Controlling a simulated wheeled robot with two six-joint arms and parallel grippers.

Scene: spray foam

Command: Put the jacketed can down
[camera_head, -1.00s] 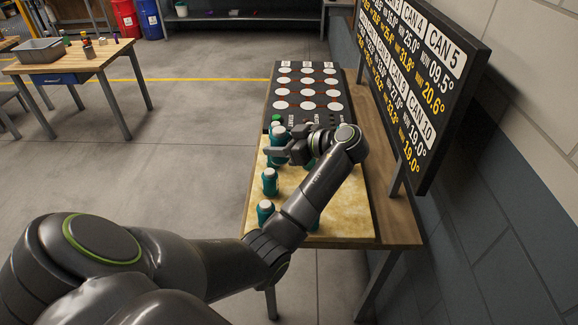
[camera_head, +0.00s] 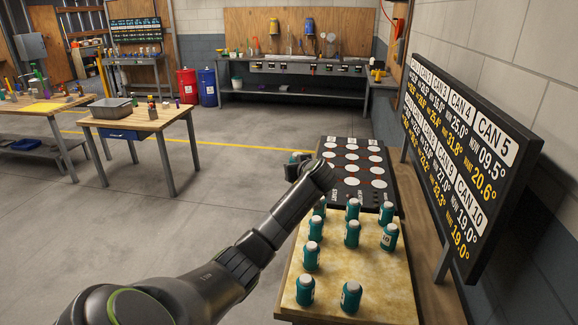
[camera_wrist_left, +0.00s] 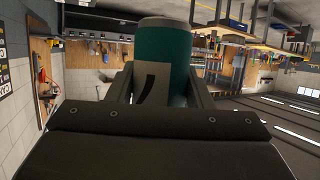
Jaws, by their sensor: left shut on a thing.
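My left gripper (camera_head: 298,170) is shut on a teal jacketed can (camera_wrist_left: 166,62), which fills the space between the fingers in the left wrist view. The can has a pale lid end and a white label with a dark mark, partly covered by the gripper. In the head view the gripper is small, beside the left edge of a black panel with white circles (camera_head: 352,168). Several other teal cans, one of them this near one (camera_head: 351,297), stand upright on a tan mat (camera_head: 350,262). The right gripper is not in view.
A board with can numbers and temperatures (camera_head: 465,150) stands along the right side of the workbench. A wooden table (camera_head: 135,122) with a grey bin (camera_head: 112,107) is at the left. Open concrete floor lies between the tables.

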